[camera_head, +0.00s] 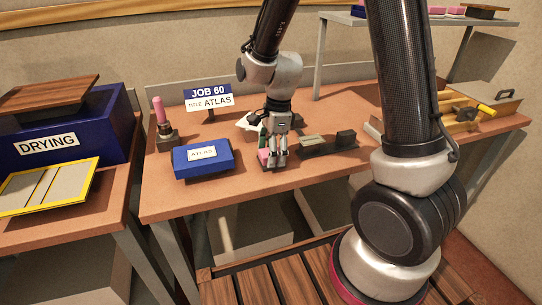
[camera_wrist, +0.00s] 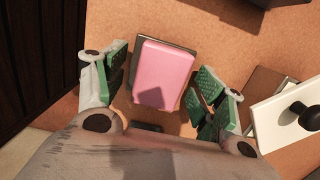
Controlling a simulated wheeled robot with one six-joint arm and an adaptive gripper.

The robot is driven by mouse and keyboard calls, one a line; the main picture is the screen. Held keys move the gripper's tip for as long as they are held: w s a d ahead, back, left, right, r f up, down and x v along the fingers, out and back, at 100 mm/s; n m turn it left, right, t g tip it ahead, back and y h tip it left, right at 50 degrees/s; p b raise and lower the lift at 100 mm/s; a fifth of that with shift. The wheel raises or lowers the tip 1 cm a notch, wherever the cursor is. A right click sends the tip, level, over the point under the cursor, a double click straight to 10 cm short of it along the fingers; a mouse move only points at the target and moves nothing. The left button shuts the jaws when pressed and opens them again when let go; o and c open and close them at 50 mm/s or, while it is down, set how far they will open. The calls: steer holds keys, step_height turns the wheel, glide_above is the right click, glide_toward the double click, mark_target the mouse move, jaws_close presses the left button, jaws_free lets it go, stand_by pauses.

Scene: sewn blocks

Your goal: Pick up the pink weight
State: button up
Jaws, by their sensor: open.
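The pink weight (camera_wrist: 164,75) is a rounded block in the wrist view, lying on a dark flat piece that shows along its left and top edges. My gripper (camera_wrist: 160,92) is open, with green-padded fingers on the left and right of the weight. In the head view my gripper (camera_head: 272,156) points down at the table, and only a sliver of the pink weight (camera_head: 263,156) shows beside the fingers.
A blue ATLAS box (camera_head: 203,158) sits left of my gripper, near a JOB 60 sign (camera_head: 209,98) and a pink-handled tool (camera_head: 160,112). A dark-and-green item (camera_head: 316,146) lies to the right. A white piece with a black knob (camera_wrist: 290,112) is close to the right fingers.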

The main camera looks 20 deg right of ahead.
jaws_close()
